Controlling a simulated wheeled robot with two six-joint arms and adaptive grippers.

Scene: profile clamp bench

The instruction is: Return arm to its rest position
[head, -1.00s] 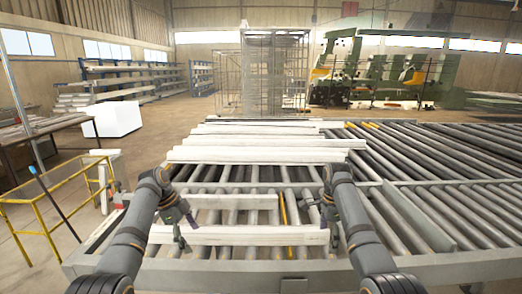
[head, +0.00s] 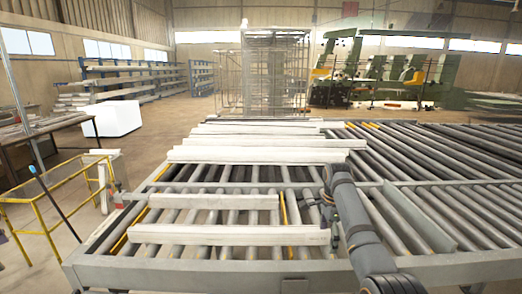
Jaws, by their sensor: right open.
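My right arm reaches in from the lower right over the roller bench. My right gripper (head: 326,213) is open at the right end of the front white profile (head: 230,235). I cannot tell whether it touches the profile. The front profile lies across the rollers near the bench's front edge. A shorter white profile (head: 213,201) lies just behind it. My left arm is out of the picture, apart from a possible small dark part at the far left edge, too little to identify as the gripper.
Several long white profiles (head: 255,155) lie farther back on the rollers. The roller bench (head: 190,274) fills the middle and right. A yellow rail frame (head: 45,233) stands at the left, with a red and white item (head: 117,197) by the bench corner.

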